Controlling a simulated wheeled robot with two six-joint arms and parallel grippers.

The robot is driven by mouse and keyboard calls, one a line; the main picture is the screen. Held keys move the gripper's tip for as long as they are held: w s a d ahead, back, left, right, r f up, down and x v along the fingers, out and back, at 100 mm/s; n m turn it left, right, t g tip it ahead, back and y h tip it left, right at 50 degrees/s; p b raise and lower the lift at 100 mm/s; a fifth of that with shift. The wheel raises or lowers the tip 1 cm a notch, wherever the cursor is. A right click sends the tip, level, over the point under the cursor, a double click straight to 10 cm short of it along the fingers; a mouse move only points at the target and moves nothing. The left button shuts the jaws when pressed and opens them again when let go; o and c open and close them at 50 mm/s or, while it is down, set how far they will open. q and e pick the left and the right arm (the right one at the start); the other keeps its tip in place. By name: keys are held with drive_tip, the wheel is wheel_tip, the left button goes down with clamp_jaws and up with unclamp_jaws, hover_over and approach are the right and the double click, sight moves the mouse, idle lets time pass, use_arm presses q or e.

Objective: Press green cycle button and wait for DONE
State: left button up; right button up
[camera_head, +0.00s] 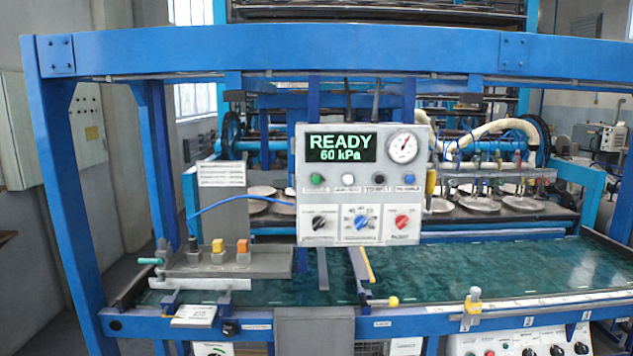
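A light grey control panel (283,185) stands upright in the middle of the head view; its dark display (341,148) reads "READY" and "60 kPa" in green. The green button (316,180) is at the left end of a row below the display. White, black and blue buttons (410,180) follow to its right. The small labels under them are too blurred to read surely. Black, blue and red knobs (402,222) sit lower on the panel. Neither of my grippers is in view, and nothing covers the green button.
A blue frame (290,48) crosses above the panel, with a blue post (65,200) at left. A green bed (480,268) lies below. A grey block with orange and yellow parts (225,262) stands at left. Round plates (480,203) lie behind. The space before the panel looks clear.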

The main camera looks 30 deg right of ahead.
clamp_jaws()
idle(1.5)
